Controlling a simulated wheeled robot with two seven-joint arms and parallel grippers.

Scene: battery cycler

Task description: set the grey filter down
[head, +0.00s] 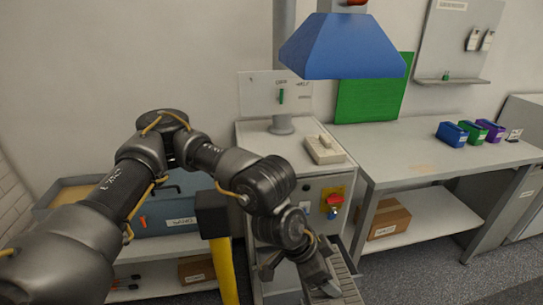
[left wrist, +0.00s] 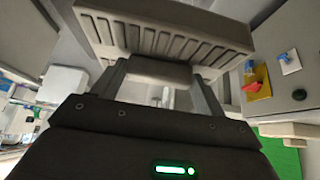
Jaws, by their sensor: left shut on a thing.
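The grey filter is a ribbed grey block. It shows in the left wrist view (left wrist: 165,38) across the top, and part of it shows in the head view (head: 348,287) at the bottom edge. My left gripper (head: 320,285) is low in front of the grey cabinet. In the left wrist view the fingers of my left gripper (left wrist: 158,85) are shut on the filter at its lower side. My arm hides part of the filter in the head view, and what lies beneath it is not clear. My right gripper is not in view.
The grey cabinet (head: 311,205) has a red switch on a yellow plate (head: 333,203). A blue hood (head: 343,50) hangs above. The bench (head: 430,150) at right carries blue, green and purple bins. A yellow post (head: 222,265) stands left of the cabinet.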

